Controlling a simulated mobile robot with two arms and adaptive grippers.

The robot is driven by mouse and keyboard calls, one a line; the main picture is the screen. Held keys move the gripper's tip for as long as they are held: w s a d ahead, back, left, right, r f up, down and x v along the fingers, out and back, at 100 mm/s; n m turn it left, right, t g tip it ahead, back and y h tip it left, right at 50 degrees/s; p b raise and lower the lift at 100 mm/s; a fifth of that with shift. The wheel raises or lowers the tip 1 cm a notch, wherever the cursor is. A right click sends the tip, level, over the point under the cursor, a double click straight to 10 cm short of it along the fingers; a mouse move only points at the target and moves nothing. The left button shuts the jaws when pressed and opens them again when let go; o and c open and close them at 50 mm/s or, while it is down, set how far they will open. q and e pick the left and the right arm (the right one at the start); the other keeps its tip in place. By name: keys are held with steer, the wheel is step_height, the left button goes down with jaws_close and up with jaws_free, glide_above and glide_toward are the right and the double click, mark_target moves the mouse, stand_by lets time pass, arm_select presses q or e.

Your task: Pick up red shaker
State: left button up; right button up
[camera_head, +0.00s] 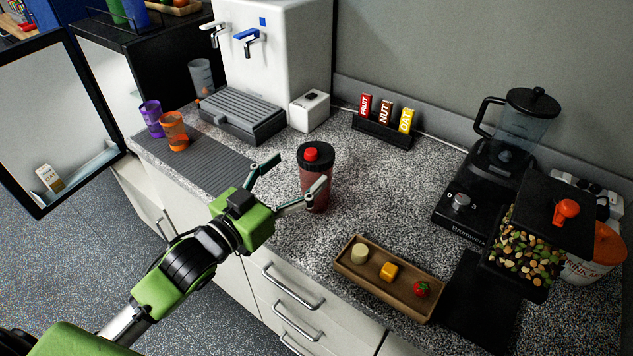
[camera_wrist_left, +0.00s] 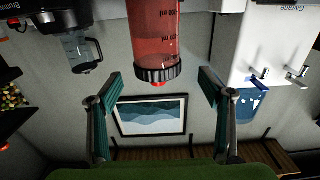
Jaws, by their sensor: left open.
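The red shaker (camera_head: 314,186) stands upright on the speckled counter, with a black lid and a red cap. My left gripper (camera_head: 300,171) is open, and its fingers point toward the shaker. One finger overlaps the shaker's side in the head view. In the left wrist view, which appears upside down, the shaker (camera_wrist_left: 153,35) shows between and beyond the two open fingers (camera_wrist_left: 158,85). I cannot tell whether a finger touches it. My right gripper is not in view.
A wooden tray (camera_head: 348,267) with small food pieces lies right of the shaker. A bar rack (camera_head: 383,132) and a white dispenser (camera_head: 275,75) stand behind. A blender (camera_head: 490,165) is at right. Purple (camera_head: 151,118) and orange (camera_head: 174,131) cups stand at left. The counter around the shaker is clear.

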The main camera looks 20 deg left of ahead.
mark_target(316, 152)
arm_select(q)
steer(key=shift+w+d+r, duration=0.1)
steer(key=shift+w+d, duration=0.1)
steer(key=shift+w, duration=0.3)
steer(key=shift+w+d, duration=0.15)
steer(key=shift+w, duration=0.2)
steer(key=p+x, duration=0.1)
steer(key=x, duration=0.3)
steer(key=shift+w+d+r+p, duration=0.1)
steer(key=shift+d+p, duration=0.1)
steer(key=shift+p, duration=0.2)
steer(key=shift+w+d, duration=0.1)
steer(key=shift+w, duration=0.1)
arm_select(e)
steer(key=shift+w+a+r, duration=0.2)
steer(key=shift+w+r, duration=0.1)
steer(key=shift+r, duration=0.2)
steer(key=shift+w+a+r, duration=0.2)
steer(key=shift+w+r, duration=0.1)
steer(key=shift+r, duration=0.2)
arm_select(q)
steer(key=shift+c, duration=1.1)
steer(key=c, duration=1.8)
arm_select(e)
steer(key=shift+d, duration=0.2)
